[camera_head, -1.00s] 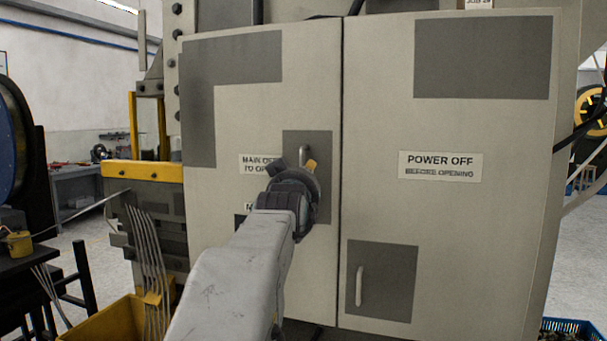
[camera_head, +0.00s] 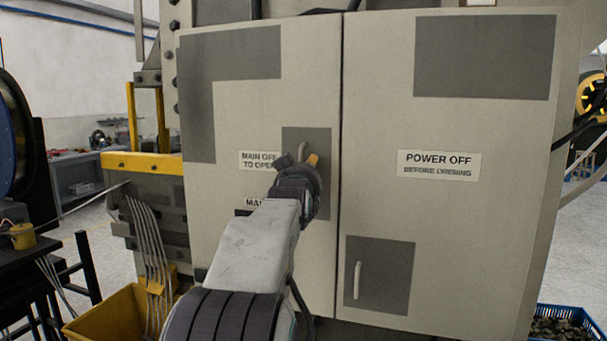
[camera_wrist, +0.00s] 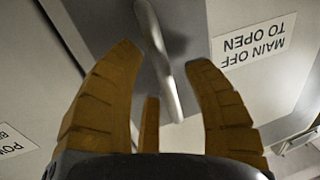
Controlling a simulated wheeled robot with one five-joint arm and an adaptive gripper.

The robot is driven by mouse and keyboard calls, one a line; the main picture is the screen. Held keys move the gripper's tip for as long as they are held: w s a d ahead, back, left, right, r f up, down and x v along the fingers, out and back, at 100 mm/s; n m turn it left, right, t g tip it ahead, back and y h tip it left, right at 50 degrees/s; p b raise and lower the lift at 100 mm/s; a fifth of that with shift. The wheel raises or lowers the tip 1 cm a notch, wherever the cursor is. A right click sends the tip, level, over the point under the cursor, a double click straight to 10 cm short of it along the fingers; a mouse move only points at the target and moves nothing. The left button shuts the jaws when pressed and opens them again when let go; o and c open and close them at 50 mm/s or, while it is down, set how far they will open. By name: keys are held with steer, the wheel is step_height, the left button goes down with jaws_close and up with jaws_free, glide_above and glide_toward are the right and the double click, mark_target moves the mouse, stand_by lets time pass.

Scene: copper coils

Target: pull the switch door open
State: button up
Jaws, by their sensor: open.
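The grey cabinet has two shut doors. The left door (camera_head: 231,110) carries a "MAIN OFF TO OPEN" label and a vertical bar handle on a dark grey panel (camera_head: 321,150). The top of this handle (camera_head: 303,150) shows just above my gripper (camera_head: 299,161) in the head view; the rest is hidden. In the wrist view my gripper (camera_wrist: 162,55) is open, with its orange-brown fingers on either side of the handle (camera_wrist: 158,60). I see gaps beside the bar, but cannot tell how deep it sits between them.
The right door (camera_head: 470,215) has a "POWER OFF" label and its own low handle (camera_head: 357,280). A yellow bin (camera_head: 105,320) stands at the lower left, by a yellow-topped machine part (camera_head: 140,162). A blue crate (camera_head: 565,318) is at the lower right.

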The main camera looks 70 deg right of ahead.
steer(key=shift+c, duration=0.3)
jaws_close()
steer(key=shift+f, duration=0.1)
